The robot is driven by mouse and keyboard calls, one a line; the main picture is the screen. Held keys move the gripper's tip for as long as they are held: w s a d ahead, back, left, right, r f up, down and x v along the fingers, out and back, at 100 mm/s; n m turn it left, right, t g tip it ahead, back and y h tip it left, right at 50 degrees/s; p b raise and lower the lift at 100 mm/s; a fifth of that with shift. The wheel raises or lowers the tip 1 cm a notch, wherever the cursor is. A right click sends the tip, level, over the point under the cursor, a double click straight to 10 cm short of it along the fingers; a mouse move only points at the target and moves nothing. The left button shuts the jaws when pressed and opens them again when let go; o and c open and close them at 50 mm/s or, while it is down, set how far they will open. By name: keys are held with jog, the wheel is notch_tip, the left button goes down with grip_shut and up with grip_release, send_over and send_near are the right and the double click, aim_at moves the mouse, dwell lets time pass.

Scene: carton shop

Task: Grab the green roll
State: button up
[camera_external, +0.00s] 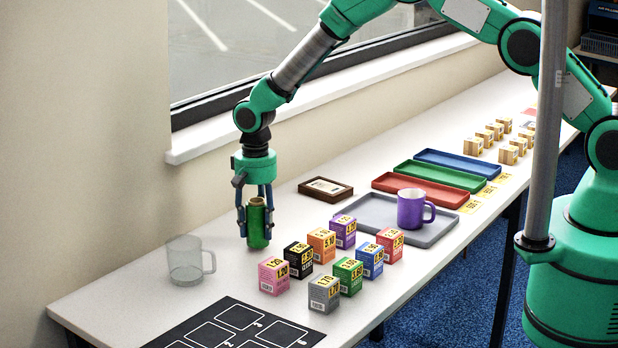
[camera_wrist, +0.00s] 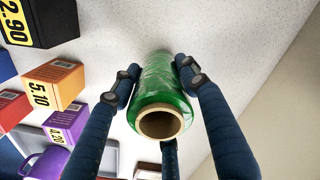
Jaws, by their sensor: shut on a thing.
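The green roll (camera_external: 257,226) stands upright on or just above the white table, near the wall; I cannot tell whether its base touches the table. It has a brown cardboard core. My gripper (camera_external: 256,214) points straight down over it, with its fingers shut around its sides. In the wrist view the green roll (camera_wrist: 164,100) sits between the fingers of my gripper (camera_wrist: 160,85), its open core end facing the camera. The far end of the roll is hard to make out there.
A clear mug (camera_external: 186,262) stands to the left. Several coloured price cartons (camera_external: 323,292) stand to the right. A brown framed plaque (camera_external: 326,189) lies behind. A grey tray (camera_external: 437,235) holds a purple mug (camera_external: 411,210). A black marked mat (camera_external: 232,328) lies at the front.

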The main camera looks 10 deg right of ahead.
aim_at(257, 200)
notch_tip(257, 200, up, 9)
jog(key=shift+f, duration=0.15)
